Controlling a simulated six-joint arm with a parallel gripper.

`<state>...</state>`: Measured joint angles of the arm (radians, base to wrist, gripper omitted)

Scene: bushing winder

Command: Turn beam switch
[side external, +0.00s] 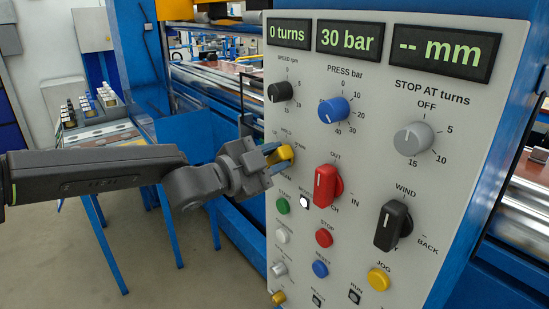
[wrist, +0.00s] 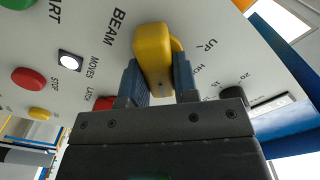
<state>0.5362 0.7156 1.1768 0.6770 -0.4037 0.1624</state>
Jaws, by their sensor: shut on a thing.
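The beam switch (side external: 284,153) is a yellow knob at the left edge of the grey control panel, with HOLD and DOWN printed near it. It also shows in the wrist view (wrist: 153,55), with the words BEAM and UP on the panel around it. My gripper (side external: 278,154) reaches it from the left in the side view. In the wrist view the two blue fingers (wrist: 158,78) are shut on the yellow knob, one on each side. My gripper covers part of the printing around the switch in the side view.
Close by on the panel are the black speed knob (side external: 281,91), the red switch (side external: 326,186), the green start button (side external: 283,205) and the red stop button (side external: 324,237). Displays across the top read 0 turns, 30 bar and -- mm. A side table (side external: 104,136) stands at left.

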